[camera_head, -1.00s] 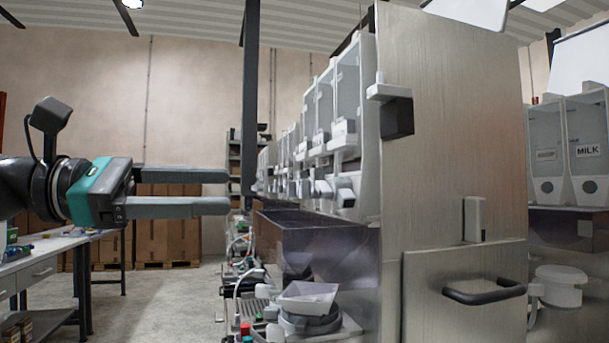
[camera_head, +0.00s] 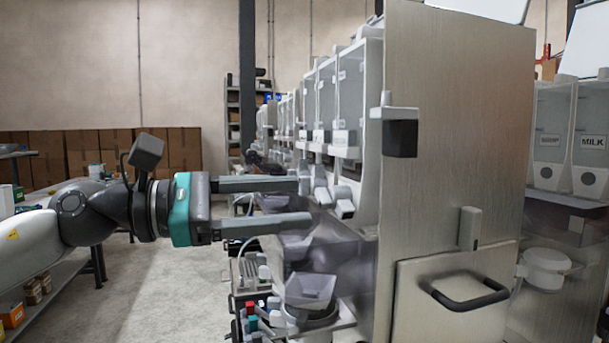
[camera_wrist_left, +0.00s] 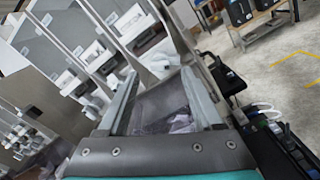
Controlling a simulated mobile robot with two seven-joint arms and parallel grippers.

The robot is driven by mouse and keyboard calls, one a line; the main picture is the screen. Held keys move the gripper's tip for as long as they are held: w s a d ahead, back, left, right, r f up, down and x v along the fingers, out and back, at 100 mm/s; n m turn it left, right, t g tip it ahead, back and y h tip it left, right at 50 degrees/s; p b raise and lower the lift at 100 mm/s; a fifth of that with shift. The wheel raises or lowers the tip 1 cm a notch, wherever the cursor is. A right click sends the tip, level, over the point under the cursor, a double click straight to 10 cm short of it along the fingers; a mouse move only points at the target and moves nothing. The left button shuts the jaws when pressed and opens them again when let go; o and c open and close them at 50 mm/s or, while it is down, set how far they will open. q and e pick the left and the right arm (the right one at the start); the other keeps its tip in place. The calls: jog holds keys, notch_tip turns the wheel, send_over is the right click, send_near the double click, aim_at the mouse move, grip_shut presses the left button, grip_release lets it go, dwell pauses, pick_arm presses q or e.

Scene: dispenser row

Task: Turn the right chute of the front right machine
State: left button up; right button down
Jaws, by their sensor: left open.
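The machine row (camera_head: 352,90) has tall grey canisters with small chutes under them. The nearest chute (camera_head: 344,204) is light with a dark end face; another chute (camera_head: 322,195) is just behind it. I cannot tell for certain which is the task's right chute. My left gripper (camera_head: 304,202) comes in from the left, open and empty, its fingertips close to the chutes. Contact cannot be told. In the left wrist view, both fingers (camera_wrist_left: 158,74) point forward, apart, with tilted canisters beyond. My right gripper is not in view.
A steel side panel (camera_head: 455,120) with a dark handle (camera_head: 468,297) bounds the row on the right. A funnel-like bowl (camera_head: 310,288) stands below the chutes.

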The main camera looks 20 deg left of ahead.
aim_at(318, 198)
pick_arm(q)
jog(key=shift+p+x, duration=0.85)
jog(key=shift+x, duration=0.7)
jog(key=shift+c, duration=0.4)
grip_shut()
